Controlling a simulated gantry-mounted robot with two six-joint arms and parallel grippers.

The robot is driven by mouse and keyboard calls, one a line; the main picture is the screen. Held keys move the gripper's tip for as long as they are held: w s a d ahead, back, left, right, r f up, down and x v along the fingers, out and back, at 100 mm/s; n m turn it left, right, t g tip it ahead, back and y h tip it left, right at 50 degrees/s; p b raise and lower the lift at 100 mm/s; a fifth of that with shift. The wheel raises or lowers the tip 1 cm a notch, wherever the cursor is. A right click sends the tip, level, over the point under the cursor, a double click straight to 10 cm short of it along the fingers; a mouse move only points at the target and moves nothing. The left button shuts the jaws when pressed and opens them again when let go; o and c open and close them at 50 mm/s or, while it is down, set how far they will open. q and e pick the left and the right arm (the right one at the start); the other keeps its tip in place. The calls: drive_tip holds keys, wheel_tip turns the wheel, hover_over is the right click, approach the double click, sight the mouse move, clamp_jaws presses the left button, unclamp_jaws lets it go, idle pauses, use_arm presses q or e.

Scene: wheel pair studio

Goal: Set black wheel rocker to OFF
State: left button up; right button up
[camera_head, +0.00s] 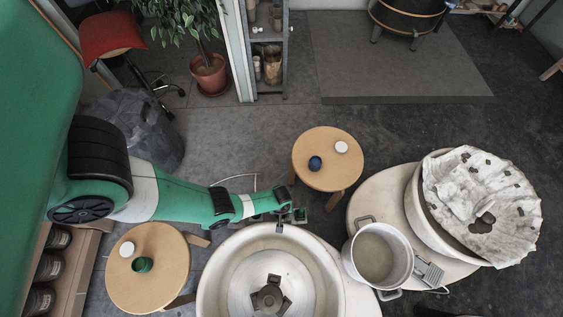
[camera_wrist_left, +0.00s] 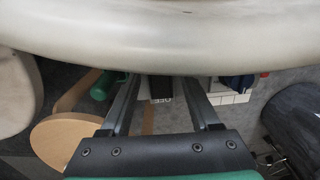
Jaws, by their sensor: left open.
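A potter's wheel with a cream basin (camera_head: 215,265), a grey wheel head and a dark centre piece (camera_head: 269,297) stands at the bottom middle of the head view. My left gripper (camera_head: 284,217) is at the basin's far rim, open. In the wrist view the cream rim (camera_wrist_left: 150,38) crosses the top, and my open left gripper (camera_wrist_left: 160,92) points towards its underside. A small dark block, possibly the rocker (camera_wrist_left: 160,84), shows between the fingers with an upside-down "OFF" label (camera_wrist_left: 166,99). Its upper part is hidden by the rim, and its setting cannot be told. My right gripper is out of view.
A round wooden stool (camera_head: 328,172) with a blue and a white item stands behind the wheel. Another stool (camera_head: 160,290) stands at left. A metal pot (camera_head: 358,250) and a cloth-covered basin (camera_head: 480,205) are at right. Grey floor lies open behind.

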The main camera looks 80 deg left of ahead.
use_arm(q)
drive_tip(key=shift+f, duration=0.35)
clamp_jaws()
drive_tip(key=shift+a+r+h, duration=0.15)
drive_tip(key=shift+a+h, duration=0.05)
drive_tip(key=shift+h, duration=0.3)
drive_tip(key=shift+w+a+h, duration=0.1)
drive_tip(key=shift+h, duration=0.2)
drive_tip(key=shift+a+h+b, duration=0.15)
drive_tip(key=shift+h+b, duration=0.2)
drive_tip(key=shift+h, duration=0.55)
unclamp_jaws()
